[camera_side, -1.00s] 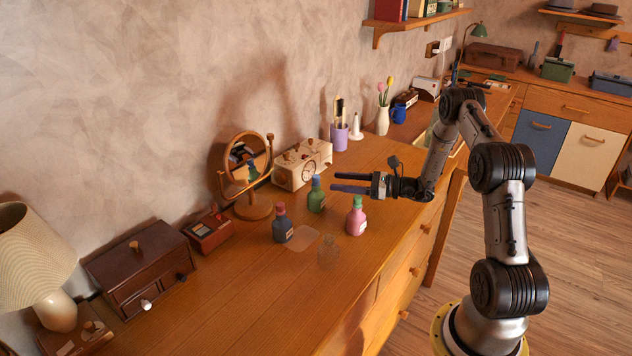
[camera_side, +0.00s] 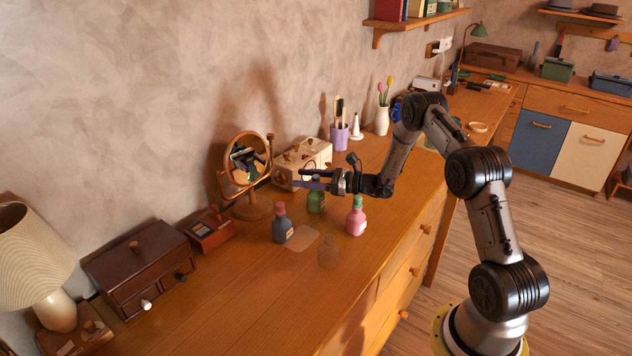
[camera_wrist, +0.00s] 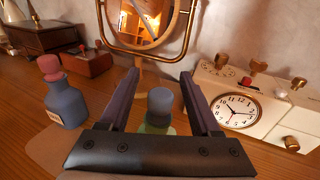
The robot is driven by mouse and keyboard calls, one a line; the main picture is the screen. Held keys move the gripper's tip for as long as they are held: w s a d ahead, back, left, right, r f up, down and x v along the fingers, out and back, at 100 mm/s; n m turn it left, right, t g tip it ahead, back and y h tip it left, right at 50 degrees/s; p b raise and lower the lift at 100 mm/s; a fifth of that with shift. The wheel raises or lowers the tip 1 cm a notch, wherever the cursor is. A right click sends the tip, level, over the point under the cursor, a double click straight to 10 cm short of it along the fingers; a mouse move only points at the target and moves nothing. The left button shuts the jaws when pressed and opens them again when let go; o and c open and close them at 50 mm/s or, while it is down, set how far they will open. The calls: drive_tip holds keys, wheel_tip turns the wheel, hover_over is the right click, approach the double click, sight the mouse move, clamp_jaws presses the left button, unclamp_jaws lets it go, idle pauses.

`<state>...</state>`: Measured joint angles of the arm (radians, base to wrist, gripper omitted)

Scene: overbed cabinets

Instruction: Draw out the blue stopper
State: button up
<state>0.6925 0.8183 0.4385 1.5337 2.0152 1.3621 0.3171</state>
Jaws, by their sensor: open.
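The blue stopper (camera_wrist: 160,102) sits in the neck of the green bottle (camera_side: 316,203), which stands upright on the wooden dresser top. In the side view my gripper hides the stopper, and only the bottle's body shows below the fingers. My gripper (camera_side: 300,180) is level and open, its fingers pointing left over the green bottle. In the wrist view the fingers of my gripper (camera_wrist: 160,78) lie on either side of the stopper with a gap at each side. I cannot tell whether they are at its exact height.
A blue bottle with a red stopper (camera_side: 281,226) stands to the left, a pink bottle with a green stopper (camera_side: 356,219) to the right. A clear bottle (camera_side: 328,253) stands in front. Behind are a round mirror (camera_side: 245,160) and a cream clock box (camera_side: 303,163).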

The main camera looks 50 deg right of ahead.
clamp_jaws()
drive_tip(key=shift+r, duration=0.15)
idle(0.4)
